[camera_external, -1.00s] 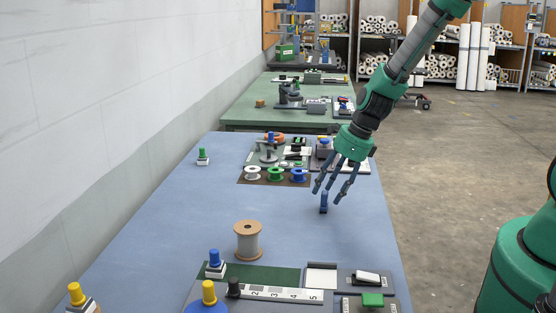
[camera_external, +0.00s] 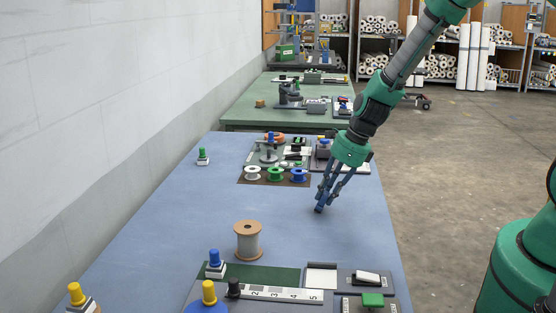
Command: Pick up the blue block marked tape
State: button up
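A small dark blue block (camera_external: 319,208) is at the fingertips of my gripper (camera_external: 323,197), over the right part of the blue table. The fingers have come together around it and look shut on it. Its lower end shows just below the fingertips and it looks slightly tilted. The fingers hide most of it, and no tape marking can be read. I cannot tell whether it touches the table.
A spool (camera_external: 248,241) stands on the blue table (camera_external: 180,225), left of my gripper. Three small spools sit on a brown mat (camera_external: 246,181) behind. A numbered strip (camera_external: 283,294) and a green block (camera_external: 372,299) lie at the front. The tabletop around my gripper is clear.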

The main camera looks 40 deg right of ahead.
aim_at(327, 192)
jog(key=shift+r, duration=0.1)
grip_shut()
jog(key=shift+r+p, duration=0.45)
jog(key=shift+r, duration=0.35)
notch_tip(327, 192, up, 2)
jog(key=shift+r+p, duration=0.1)
jog(key=shift+p, duration=0.4)
jog(key=s+d+r, duration=0.1)
jog(key=s+d, duration=0.2)
jog(key=s, duration=1.2)
jog(key=shift+s+p, duration=0.3)
jog(key=shift+s, duration=0.05)
